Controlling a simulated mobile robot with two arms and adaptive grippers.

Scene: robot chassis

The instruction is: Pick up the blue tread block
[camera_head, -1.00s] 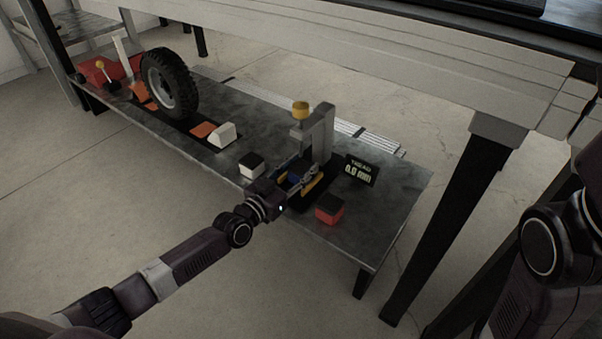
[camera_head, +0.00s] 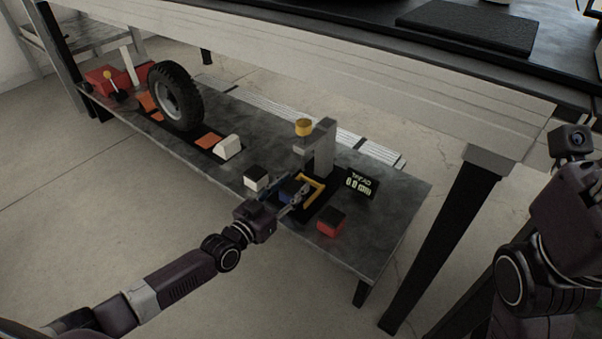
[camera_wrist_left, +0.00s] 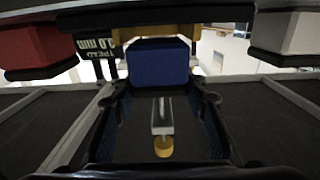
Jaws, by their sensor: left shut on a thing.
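The blue tread block (camera_head: 289,192) sits between the fingers of my left gripper (camera_head: 286,195), in front of the grey gauge stand (camera_head: 322,148) with its yellow knob. In the left wrist view the blue block (camera_wrist_left: 158,64) fills the space between the dark fingertips, which are shut on it. A yellow U-shaped frame (camera_head: 316,190) lies just right of the block at the stand's foot. I cannot tell whether the block's underside touches anything. My right arm shows at the right edge, but its fingers do not.
A white block with a black top (camera_head: 256,178) stands left of the gripper, a red one (camera_head: 331,222) to the right. A small display (camera_head: 361,184) stands behind. A tyre (camera_head: 177,96) and a pale wedge (camera_head: 227,147) are farther left. A pale beam (camera_head: 330,75) crosses above.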

